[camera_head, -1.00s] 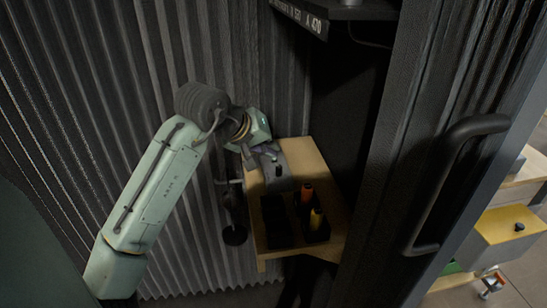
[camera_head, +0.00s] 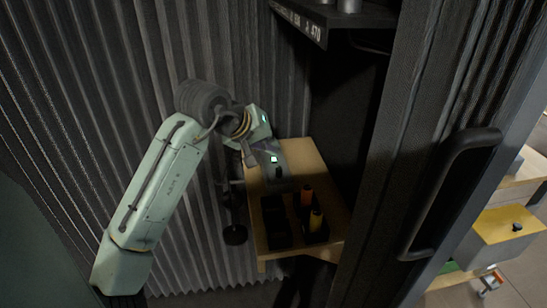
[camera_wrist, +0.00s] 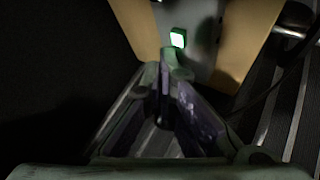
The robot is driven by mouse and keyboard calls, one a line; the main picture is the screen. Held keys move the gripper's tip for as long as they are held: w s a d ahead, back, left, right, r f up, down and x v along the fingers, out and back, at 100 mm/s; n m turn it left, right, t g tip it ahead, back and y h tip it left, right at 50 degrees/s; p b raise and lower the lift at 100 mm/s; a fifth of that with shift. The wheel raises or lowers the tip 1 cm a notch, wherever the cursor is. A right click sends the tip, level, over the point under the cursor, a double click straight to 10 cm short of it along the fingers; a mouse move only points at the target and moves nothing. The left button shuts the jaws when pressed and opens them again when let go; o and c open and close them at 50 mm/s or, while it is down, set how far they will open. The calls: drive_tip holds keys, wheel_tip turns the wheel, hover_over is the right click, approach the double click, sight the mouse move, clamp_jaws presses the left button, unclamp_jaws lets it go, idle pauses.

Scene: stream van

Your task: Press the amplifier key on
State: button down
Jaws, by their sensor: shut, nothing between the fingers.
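The amplifier (camera_head: 273,172) is a grey box on a small wooden table, with a dark knob (camera_head: 279,171) on top. Its key (camera_head: 274,159) glows bright in the head view. In the wrist view the key (camera_wrist: 178,38) is a lit green-white square on the grey amplifier face (camera_wrist: 203,40). My gripper (camera_head: 254,161) is shut and empty, close beside the key on its left in the head view. In the wrist view the fingertips of my gripper (camera_wrist: 172,62) meet just below the key. I cannot tell if they touch the amplifier.
The wooden table (camera_head: 305,158) also bears black bins (camera_head: 276,238) with an orange item (camera_head: 307,195) and a yellow item (camera_head: 316,219). A dark shelf (camera_head: 335,22) is above. A corrugated curtain (camera_head: 120,60) stands behind my arm. A door with a handle (camera_head: 455,190) is at right.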

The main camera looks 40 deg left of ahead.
sight(271, 158)
wheel_tip(271, 158, up, 6)
drive_tip(key=p, duration=0.4)
drive_tip(key=shift+p, duration=0.35)
drive_tip(key=shift+s, duration=0.1)
